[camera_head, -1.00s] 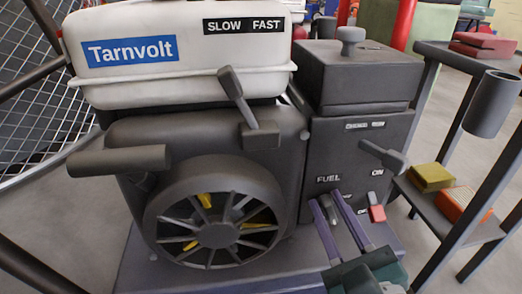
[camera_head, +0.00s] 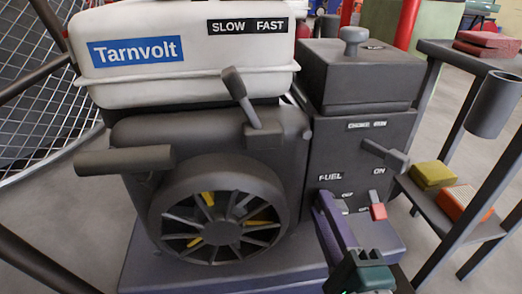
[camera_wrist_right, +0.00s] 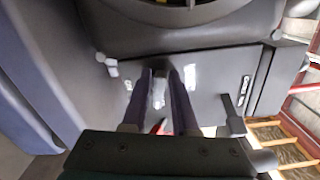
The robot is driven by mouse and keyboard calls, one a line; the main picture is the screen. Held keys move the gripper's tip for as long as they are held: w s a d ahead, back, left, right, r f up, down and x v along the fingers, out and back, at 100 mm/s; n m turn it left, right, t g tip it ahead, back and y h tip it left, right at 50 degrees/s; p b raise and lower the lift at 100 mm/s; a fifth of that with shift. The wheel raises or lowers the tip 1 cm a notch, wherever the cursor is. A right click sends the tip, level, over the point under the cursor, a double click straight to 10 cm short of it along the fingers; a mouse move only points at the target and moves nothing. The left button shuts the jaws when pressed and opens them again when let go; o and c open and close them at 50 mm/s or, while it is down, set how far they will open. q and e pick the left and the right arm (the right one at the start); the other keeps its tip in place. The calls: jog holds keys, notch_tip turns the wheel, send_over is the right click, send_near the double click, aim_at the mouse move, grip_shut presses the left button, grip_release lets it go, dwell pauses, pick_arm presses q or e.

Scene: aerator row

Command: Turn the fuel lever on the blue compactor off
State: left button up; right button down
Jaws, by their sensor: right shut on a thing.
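The machine's dark grey control box (camera_head: 388,140) carries a FUEL label with ON and OFF marks on its lower front. My right gripper (camera_head: 328,203) is in front of it, just below the FUEL label. In the right wrist view its two purple fingers (camera_wrist_right: 164,88) are close together, shut on a small grey piece that appears to be the fuel lever (camera_wrist_right: 158,94). The fingers hide most of this lever in the head view, so its exact angle is unclear. The machine's base plate (camera_head: 200,277) is dark bluish purple. My left gripper is not in view.
A red switch (camera_head: 378,211) sits close right of the fingers. Another grey lever (camera_head: 384,154) juts out above it, under the choke label. A throttle lever (camera_head: 238,95) and fan housing (camera_head: 218,222) are left. A shelf rack (camera_head: 470,236) stands on the right.

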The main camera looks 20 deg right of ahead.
jog(key=shift+f+n, duration=0.25)
jog(key=shift+n, duration=0.95)
jog(key=c, duration=0.9)
grip_release()
jog(key=shift+s, duration=0.1)
jog(key=shift+o, duration=0.2)
jog(key=shift+s, duration=0.15)
jog(key=p+v, duration=0.2)
jog(key=v, duration=0.7)
jog(key=shift+s+a+p, duration=0.15)
jog(key=shift+s+p, duration=0.15)
